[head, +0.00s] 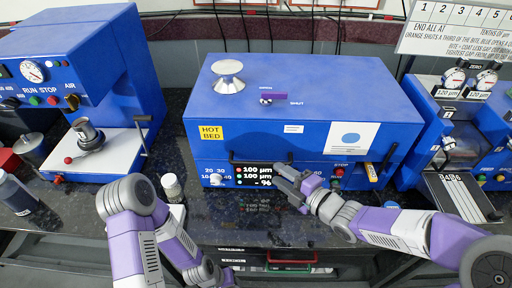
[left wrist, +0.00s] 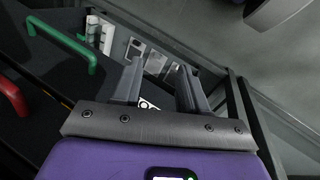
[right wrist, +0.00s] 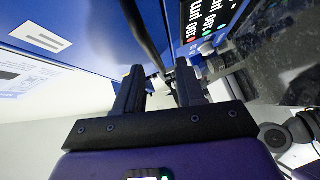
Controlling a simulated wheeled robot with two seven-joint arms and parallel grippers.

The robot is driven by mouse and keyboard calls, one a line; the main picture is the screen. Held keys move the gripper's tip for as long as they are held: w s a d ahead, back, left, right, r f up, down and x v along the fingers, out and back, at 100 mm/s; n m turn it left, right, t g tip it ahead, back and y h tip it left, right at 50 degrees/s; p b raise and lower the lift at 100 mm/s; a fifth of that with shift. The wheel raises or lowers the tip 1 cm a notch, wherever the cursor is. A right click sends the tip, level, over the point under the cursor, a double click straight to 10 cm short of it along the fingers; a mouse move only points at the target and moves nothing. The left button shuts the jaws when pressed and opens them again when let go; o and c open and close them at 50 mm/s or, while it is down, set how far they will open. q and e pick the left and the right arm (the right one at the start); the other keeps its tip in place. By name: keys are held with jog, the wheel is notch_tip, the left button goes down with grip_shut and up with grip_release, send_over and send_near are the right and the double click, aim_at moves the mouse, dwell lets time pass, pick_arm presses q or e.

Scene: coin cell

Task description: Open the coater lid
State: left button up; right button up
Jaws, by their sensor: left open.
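The coater is a wide blue box marked HOT BED in the head view. Its lid (head: 330,105) is down, with a black bar handle (head: 260,162) along the front edge. My right gripper (head: 283,178) is just below the handle's right end. In the right wrist view my right gripper (right wrist: 160,80) has its fingers apart, with the dark handle bar (right wrist: 145,35) beyond the fingertips; I cannot tell if they touch. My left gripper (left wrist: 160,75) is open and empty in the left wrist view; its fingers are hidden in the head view.
A silver knob (head: 228,75) and a purple SHUT lever (head: 275,97) are on the lid's top. A press (head: 100,60) stands left, a roller machine (head: 460,130) right. A small vial (head: 171,187) stands front left. Drawers with green (left wrist: 60,40) and red (left wrist: 12,95) handles are below.

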aim_at(261, 163)
jog(key=shift+n, duration=0.4)
jog(key=x, duration=0.2)
jog(key=b+x, duration=0.1)
jog(key=x, duration=0.2)
jog(key=r+b+x, duration=0.1)
jog(key=x, duration=0.1)
jog(key=shift+a+f, duration=0.1)
jog(key=shift+a, duration=0.3)
grip_shut()
